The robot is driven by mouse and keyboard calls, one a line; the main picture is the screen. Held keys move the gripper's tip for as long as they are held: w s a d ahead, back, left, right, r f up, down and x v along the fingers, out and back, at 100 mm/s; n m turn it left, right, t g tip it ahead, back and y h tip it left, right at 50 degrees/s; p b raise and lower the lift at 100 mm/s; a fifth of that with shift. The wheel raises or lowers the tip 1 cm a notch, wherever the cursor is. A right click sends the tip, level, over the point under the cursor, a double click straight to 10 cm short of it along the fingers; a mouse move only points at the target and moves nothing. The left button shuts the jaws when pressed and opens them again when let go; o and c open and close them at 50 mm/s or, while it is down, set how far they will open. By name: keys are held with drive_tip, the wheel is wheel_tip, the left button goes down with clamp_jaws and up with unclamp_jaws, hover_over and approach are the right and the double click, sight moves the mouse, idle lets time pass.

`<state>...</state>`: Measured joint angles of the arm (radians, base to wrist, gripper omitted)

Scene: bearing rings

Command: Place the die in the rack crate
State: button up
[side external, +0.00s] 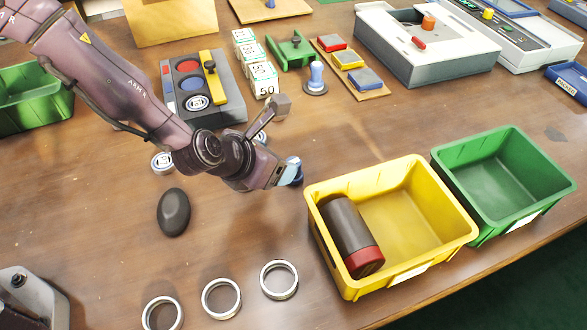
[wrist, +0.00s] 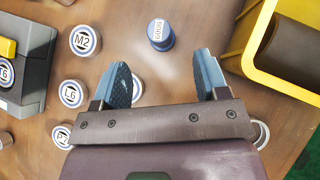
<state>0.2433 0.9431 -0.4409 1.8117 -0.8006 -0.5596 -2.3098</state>
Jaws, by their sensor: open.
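A small blue cylinder-like piece with a white label reading 6009 (wrist: 160,35) stands on the table, and I take it to be the die. In the side view a dark blue piece (side external: 297,179) shows at my fingertips, probably the same one. My gripper (wrist: 165,80) is open and empty; in the wrist view the piece lies ahead of the gap between its fingers, apart from them. In the side view my gripper (side external: 290,168) is left of the yellow crate (side external: 440,195), which holds a dark cylinder with a red end. A green crate (side external: 545,165) stands beside it. I cannot tell which is the rack crate.
Round labelled caps (wrist: 80,40) lie left of the piece, near a grey box (side external: 228,110) with a yellow lever. A dark oval object (side external: 173,212) and metal rings (side external: 262,280) lie at the front. Number blocks (side external: 264,80) and a blue-white knob (side external: 316,78) stand behind.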

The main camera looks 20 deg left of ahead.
sight(298, 162)
drive_tip(key=x, duration=0.9)
drive_tip(key=shift+w+d+f, duration=0.15)
drive_tip(key=shift+w+f, duration=0.05)
drive_tip(key=shift+w, duration=0.15)
drive_tip(key=c, duration=1)
drive_tip(key=shift+r, duration=0.1)
drive_tip(key=shift+c, duration=0.5)
drive_tip(key=shift+r, duration=0.1)
